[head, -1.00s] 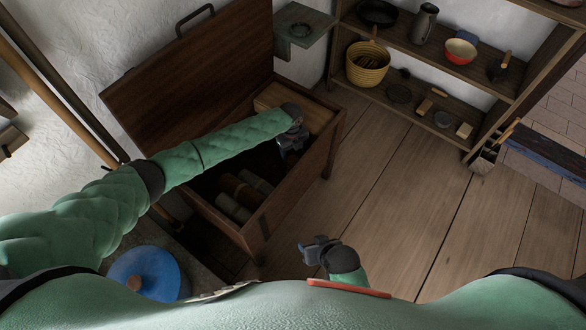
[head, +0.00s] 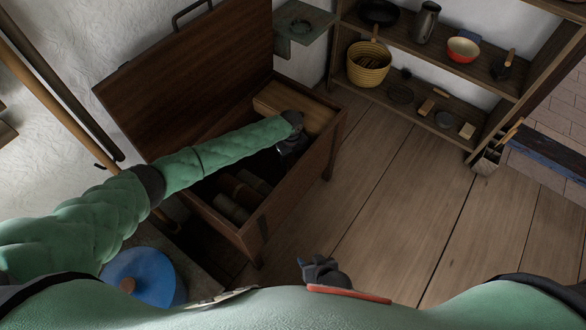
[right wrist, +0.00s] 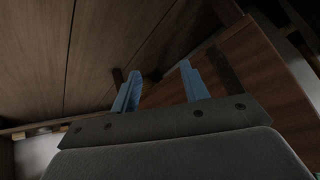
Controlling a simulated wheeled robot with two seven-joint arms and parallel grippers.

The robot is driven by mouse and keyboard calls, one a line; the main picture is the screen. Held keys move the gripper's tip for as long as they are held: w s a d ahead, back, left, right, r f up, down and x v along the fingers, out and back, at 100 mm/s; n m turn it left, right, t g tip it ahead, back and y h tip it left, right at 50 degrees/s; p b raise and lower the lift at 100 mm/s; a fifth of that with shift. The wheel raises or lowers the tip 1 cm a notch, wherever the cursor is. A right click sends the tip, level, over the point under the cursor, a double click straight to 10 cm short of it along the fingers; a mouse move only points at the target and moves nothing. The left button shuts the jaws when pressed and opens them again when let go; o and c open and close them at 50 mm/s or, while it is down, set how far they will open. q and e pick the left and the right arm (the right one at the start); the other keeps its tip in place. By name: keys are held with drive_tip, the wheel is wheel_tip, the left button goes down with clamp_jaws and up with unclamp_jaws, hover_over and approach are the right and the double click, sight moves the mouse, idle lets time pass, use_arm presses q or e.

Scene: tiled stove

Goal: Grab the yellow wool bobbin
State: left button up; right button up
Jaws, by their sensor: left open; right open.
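I cannot make out a yellow wool bobbin in either view. An open wooden chest (head: 248,236) stands left of centre in the head view, its lid (head: 180,85) raised. My left arm reaches across it, and my left gripper (head: 288,148) is open and low inside, near the light wooden compartment (head: 300,108); its fingertips are dark and hard to see. My right gripper (head: 310,264) is low in the head view, close to my body and outside the chest. In the right wrist view its two blue fingers (right wrist: 160,88) are apart with nothing between them.
Several rolled bundles (head: 235,198) lie in the chest. Shelves (head: 470,70) at upper right hold a yellow basket (head: 368,66), a jug (head: 426,22) and a red bowl (head: 463,49). A blue round lid (head: 145,275) is at lower left. The plank floor (head: 420,190) is clear.

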use_arm(q)
drive_tip(key=f+b, duration=0.1)
drive_tip(key=f, duration=0.1)
drive_tip(key=f+b, duration=0.1)
drive_tip(key=shift+s+a+f, duration=0.1)
drive_tip(key=shift+s+f, duration=0.1)
drive_tip(key=shift+f, duration=0.2)
use_arm(e)
drive_tip(key=f, duration=0.4)
drive_tip(key=shift+s+f, duration=0.15)
drive_tip(key=shift+s, duration=0.05)
use_arm(q)
drive_tip(key=c, duration=1.1)
